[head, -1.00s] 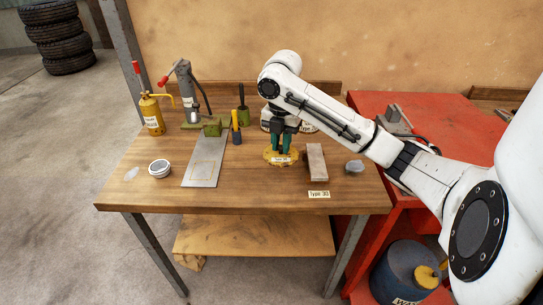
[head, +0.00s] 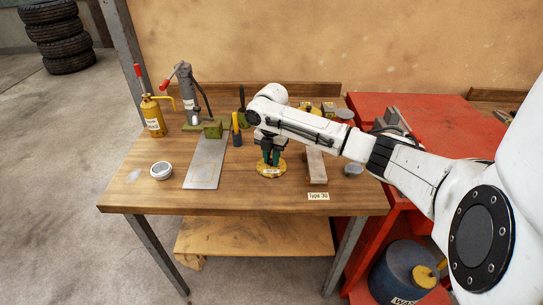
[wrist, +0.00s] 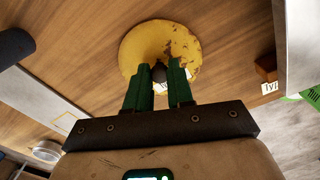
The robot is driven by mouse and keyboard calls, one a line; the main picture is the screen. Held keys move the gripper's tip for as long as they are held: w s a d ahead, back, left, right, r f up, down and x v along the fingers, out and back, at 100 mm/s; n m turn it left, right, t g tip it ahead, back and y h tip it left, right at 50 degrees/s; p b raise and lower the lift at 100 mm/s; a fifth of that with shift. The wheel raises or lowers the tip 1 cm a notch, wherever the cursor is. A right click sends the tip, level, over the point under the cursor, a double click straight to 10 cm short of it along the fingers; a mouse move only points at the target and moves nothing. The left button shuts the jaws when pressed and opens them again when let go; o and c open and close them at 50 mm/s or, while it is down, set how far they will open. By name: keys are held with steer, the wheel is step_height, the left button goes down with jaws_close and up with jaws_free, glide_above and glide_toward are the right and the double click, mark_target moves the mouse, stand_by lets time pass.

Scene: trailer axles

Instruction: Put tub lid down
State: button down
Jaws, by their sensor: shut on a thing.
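The tub lid (head: 271,171) is a worn yellow disc with a dark knob (wrist: 160,72) and a pale label. My gripper (head: 271,156) is above it, with its green fingers shut on the knob. In the wrist view my gripper (wrist: 160,78) has one finger on each side of the knob, and the lid (wrist: 150,40) lies flat beyond the fingertips. The lid is over the wooden bench (head: 240,198), between the grey plate and a pale block. I cannot tell whether its underside touches the wood.
The grey metal plate (head: 205,170) lies to the left and the pale block (head: 316,166) close to the right. A round tin (head: 161,170) sits farther left. Yellow items (head: 328,109) stand behind my arm. Bare wood lies in front of the lid.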

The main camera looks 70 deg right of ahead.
steer(key=shift+f, duration=0.2)
steer(key=c, duration=1)
jaws_free()
steer(key=shift+r, duration=0.1)
